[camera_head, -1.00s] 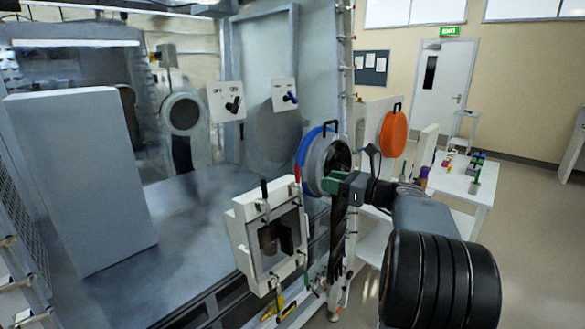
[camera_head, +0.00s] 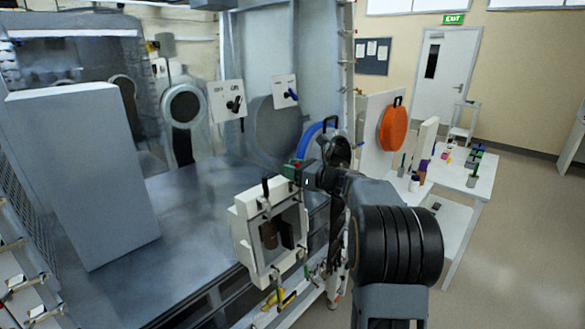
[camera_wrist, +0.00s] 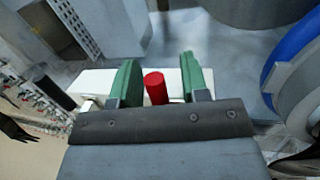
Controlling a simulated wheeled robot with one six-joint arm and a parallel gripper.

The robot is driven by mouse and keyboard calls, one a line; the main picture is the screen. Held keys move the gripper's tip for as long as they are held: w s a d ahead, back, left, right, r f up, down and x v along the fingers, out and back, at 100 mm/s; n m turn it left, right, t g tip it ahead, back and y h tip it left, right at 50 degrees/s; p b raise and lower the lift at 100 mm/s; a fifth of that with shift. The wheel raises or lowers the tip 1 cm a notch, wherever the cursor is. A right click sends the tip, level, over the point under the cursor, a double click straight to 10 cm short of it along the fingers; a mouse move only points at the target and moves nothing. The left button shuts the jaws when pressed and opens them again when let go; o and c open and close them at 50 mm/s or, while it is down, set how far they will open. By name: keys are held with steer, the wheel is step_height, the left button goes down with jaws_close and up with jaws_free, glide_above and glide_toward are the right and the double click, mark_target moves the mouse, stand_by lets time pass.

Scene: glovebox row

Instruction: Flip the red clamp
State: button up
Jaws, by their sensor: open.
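The red clamp (camera_wrist: 155,87) shows in the wrist view as a short red handle at the white chamber's edge. It stands between the two green fingers of my gripper (camera_wrist: 159,64), with gaps visible on both sides. My gripper is open and not closed on it. In the head view my gripper (camera_head: 298,170) is at the upper right corner of the small white chamber (camera_head: 243,240) and hides most of the red clamp.
A round port with a blue ring (camera_head: 308,140) is close behind my gripper. The orange disc door (camera_head: 394,128) stands to the right.

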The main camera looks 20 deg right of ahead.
steer(key=shift+c, duration=0.3)
jaws_close()
stand_by(0.3)
